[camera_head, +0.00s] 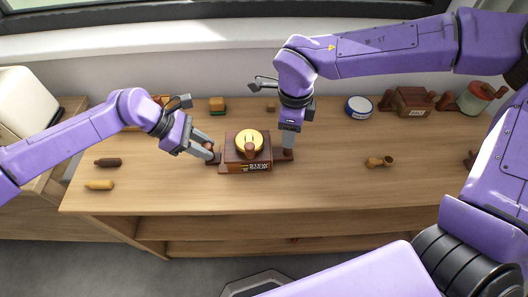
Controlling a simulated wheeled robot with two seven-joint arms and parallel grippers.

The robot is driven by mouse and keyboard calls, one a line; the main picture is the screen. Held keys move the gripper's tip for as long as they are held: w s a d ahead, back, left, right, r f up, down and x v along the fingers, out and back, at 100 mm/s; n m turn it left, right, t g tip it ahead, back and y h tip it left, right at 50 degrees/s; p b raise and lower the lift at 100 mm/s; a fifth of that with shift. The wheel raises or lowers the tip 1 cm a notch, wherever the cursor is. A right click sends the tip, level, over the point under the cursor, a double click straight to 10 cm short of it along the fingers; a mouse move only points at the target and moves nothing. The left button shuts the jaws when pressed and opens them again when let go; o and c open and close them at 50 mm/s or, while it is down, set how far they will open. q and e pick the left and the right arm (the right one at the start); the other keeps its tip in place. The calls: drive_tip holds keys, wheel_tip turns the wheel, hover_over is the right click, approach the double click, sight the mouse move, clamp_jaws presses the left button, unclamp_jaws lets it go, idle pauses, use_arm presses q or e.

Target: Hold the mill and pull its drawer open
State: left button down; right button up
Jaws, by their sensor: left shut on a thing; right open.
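The mill (237,161) is a dark reddish-brown wooden box with a yellow round top and a brown knob. It stands upright on the middle of the wooden counter. My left gripper (212,157) is shut on the mill's left side, at a dark low part. My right gripper (288,153) is open and points down at the mill's right side, beside a small brown part there. Its fingers hide part of that side, and I cannot tell whether they touch it. I cannot make out how far the drawer is out.
The wooden counter (330,190) is clear in front of the mill. A small wooden piece (376,162) lies to the right. A round blue-and-white tin (359,107) and a brown box (412,101) stand at the back right. Dark (107,162) and yellow (99,185) bottle-shaped pieces lie at left.

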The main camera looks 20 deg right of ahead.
drive_tip(key=shift+f, duration=2.35)
drive_tip(key=shift+c, duration=0.3)
clamp_jaws()
drive_tip(key=shift+s+d, duration=0.3)
drive_tip(key=shift+d, duration=0.75)
drive_tip(key=shift+s+d, duration=0.25)
drive_tip(key=shift+d, duration=0.75)
drive_tip(key=shift+s+d, duration=0.3)
drive_tip(key=shift+d, duration=0.75)
drive_tip(key=shift+s+d, duration=0.1)
drive_tip(key=shift+d, duration=0.3)
drive_tip(key=shift+o, duration=1.5)
unclamp_jaws()
